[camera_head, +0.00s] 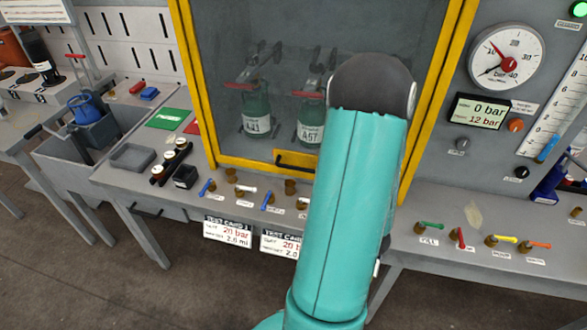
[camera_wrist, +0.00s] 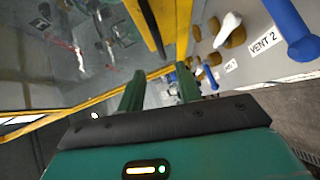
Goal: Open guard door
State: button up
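The guard door is a tinted window panel in a yellow frame (camera_head: 240,163), and it looks shut. In the wrist view, the yellow door frame (camera_wrist: 105,96) crosses behind my fingers. A yellow bar (camera_wrist: 143,24), likely the handle, shows beyond and above the fingertips. My gripper (camera_wrist: 158,80) has its two green fingers apart with nothing seen held between them. I cannot tell whether they touch the frame. The head view hides the gripper behind my arm.
Two green cylinders (camera_head: 257,110) (camera_head: 311,122) stand behind the panel. Small valve levers line the bench below the door, including a blue lever (camera_wrist: 291,28) by the VENT 2 label. A pressure gauge (camera_head: 507,58) is on the right. A grey bin (camera_head: 92,130) stands left.

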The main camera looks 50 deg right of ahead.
aim_at(301, 170)
jog(key=x, duration=1.2)
jog(key=shift+d+f, duration=0.1)
jog(key=shift+d, duration=0.1)
grip_shut()
